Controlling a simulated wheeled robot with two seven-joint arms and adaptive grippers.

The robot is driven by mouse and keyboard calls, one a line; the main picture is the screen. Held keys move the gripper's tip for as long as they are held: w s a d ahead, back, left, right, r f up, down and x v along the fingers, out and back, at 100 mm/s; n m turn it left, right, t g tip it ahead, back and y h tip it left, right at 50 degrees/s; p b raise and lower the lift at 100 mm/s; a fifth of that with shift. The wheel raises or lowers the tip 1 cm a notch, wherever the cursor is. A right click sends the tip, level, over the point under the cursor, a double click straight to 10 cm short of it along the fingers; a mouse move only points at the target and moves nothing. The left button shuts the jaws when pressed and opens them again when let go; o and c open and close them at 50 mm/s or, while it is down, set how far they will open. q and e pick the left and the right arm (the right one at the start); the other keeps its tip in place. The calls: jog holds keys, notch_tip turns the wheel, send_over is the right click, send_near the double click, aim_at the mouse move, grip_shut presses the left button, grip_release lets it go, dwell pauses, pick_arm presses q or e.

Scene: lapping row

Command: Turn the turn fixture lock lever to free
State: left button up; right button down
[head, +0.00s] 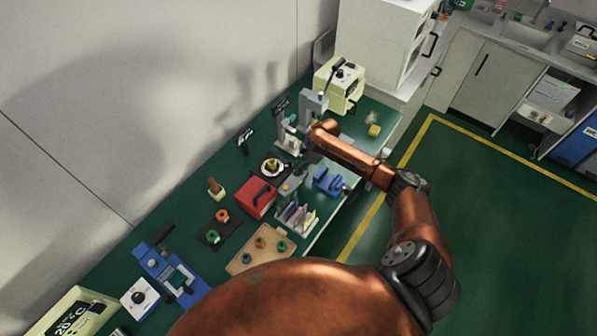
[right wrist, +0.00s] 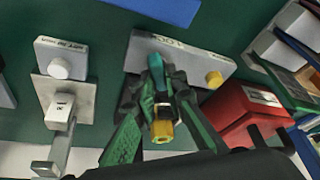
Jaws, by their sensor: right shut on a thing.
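The turn fixture is a grey block (right wrist: 195,65) with lettering along its top edge and a yellow round knob (right wrist: 214,78) at one end. In the right wrist view its lock lever (right wrist: 159,66) shows as a teal piece between my fingers; a yellow cylinder (right wrist: 162,131) shows nearer the camera. My right gripper (right wrist: 158,90), with dark green-padded fingers, is closed around the lever. The fingers hide much of the lever and its mount. My left gripper is out of view.
A red box (right wrist: 243,115) stands close beside the fixture. A grey device with a white knob (right wrist: 59,68) stands on the other side. In the head view a blue block (head: 328,181) and a rack (head: 297,217) are near the bench's front edge. The floor beyond is clear.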

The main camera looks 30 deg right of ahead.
jog(key=n+b, duration=0.2)
jog(key=n+g+b, duration=0.1)
jog(key=n+b, duration=0.1)
jog(key=n+g+b, duration=0.1)
jog(key=n+b, duration=0.1)
jog(key=shift+w+f+n+y, duration=0.15)
jog(key=shift+f+n+y, duration=0.1)
jog(key=shift+n+y, duration=0.05)
jog(key=n+g+b, duration=0.1)
jog(key=n+b, duration=0.1)
jog(key=shift+n+g+b, duration=0.3)
jog(key=shift+n+b, duration=0.1)
jog(key=shift+r+n+b, duration=0.2)
jog(key=shift+n+b, duration=0.35)
jog(key=shift+n, duration=0.15)
jog(key=shift+g, duration=0.3)
jog(key=c, duration=2)
grip_release()
jog(key=shift+o, duration=0.2)
jog(key=shift+r, duration=0.1)
jog(key=v, duration=1.2)
jog(key=shift+a, duration=0.2)
